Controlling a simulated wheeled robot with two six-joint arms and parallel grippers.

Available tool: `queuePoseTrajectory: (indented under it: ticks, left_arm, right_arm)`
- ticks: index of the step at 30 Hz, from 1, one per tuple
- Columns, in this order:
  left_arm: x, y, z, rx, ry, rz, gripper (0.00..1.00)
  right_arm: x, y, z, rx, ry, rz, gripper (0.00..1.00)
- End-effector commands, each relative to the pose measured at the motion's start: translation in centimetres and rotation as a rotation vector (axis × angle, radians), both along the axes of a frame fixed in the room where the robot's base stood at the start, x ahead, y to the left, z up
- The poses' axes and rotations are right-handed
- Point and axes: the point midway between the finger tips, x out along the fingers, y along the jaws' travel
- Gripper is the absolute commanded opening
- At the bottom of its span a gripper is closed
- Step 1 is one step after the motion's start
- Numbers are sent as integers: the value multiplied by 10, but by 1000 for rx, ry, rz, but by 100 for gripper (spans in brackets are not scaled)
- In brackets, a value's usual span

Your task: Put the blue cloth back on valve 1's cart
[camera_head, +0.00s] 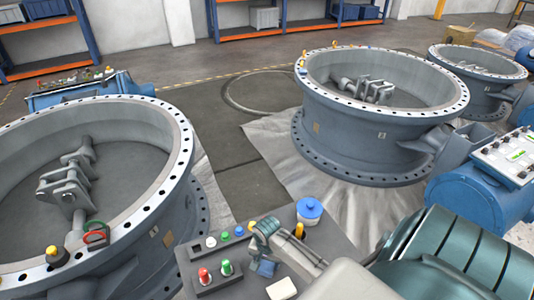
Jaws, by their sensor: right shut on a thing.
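The blue cloth (265,268) is a small blue patch at the tip of my right gripper (261,256), over the grey cart top (234,287). My right gripper is shut on the cloth; its fingers hide part of it. Whether the cloth touches the cart top cannot be told. The cart stands between the large left valve (180,150) and the middle valve (385,103). I cannot clearly read which valve is number 1. My left gripper is not in view.
The cart holds a blue round container (309,209), red (204,276) and green (226,268) items, several small capped items along its far edge, and a white block (281,289). A blue actuator with a control panel (507,156) stands at the right. Grey sheeting (275,150) covers the floor.

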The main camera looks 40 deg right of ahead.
Motion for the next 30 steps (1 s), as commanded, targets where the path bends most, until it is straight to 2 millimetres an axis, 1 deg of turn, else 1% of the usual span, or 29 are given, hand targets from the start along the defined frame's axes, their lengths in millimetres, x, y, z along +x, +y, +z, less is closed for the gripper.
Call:
queuePoseTrajectory:
  ticks: [5, 6, 8, 9, 17, 20, 23, 30]
  left_arm:
    - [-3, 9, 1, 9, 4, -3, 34]
    - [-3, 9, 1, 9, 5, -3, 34]
    - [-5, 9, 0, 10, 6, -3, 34]
    - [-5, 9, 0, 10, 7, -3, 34]
    - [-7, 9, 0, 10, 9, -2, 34]
    - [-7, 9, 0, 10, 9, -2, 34]
    - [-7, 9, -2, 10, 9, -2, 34]
    - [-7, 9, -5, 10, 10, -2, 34]
  right_arm:
    - [0, 0, -2, 0, 0, -1, 32]
    - [0, 0, -2, 0, -1, 0, 59]
    - [0, 0, -2, 0, -1, 0, 71]
    - [0, 0, -2, 0, -1, 0, 75]
    - [0, 0, -1, 0, 0, 0, 75]
    - [0, 0, 4, 0, -1, 0, 75]
    - [1, 0, 17, 0, -4, 0, 75]
    - [1, 0, 69, -1, -5, 1, 75]
